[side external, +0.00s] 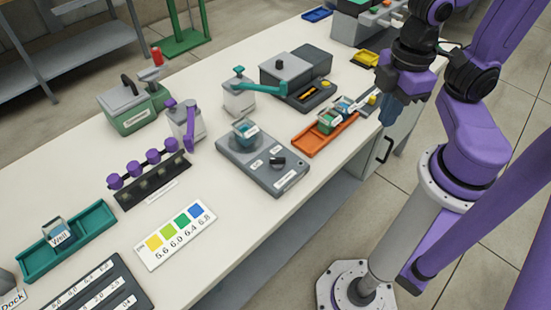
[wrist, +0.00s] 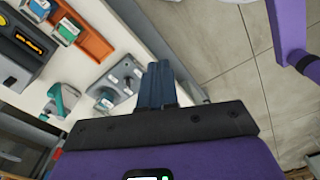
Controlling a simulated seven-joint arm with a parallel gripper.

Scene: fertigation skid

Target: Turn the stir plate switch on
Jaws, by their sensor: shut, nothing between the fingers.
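The stir plate (side external: 262,174) is a grey slab near the front edge of the bench, in the middle of the side view. Its dark switch (side external: 278,161) sits on top between two small white labels, too small to read surely. A small container with teal contents (side external: 245,130) stands on the plate's round top. The plate also shows in the wrist view (wrist: 125,82), left of the fingers. My gripper (side external: 391,112) is shut and empty, pointing down, right of the plate and well apart from it. Its blue fingers also show in the wrist view (wrist: 158,82).
An orange tray (side external: 325,136) with small containers lies between the plate and my gripper. A teal-handled valve (side external: 240,96) and a grey device with a display (side external: 305,94) stand behind. A colour chart (side external: 175,234) lies left of the plate. Air above the plate is clear.

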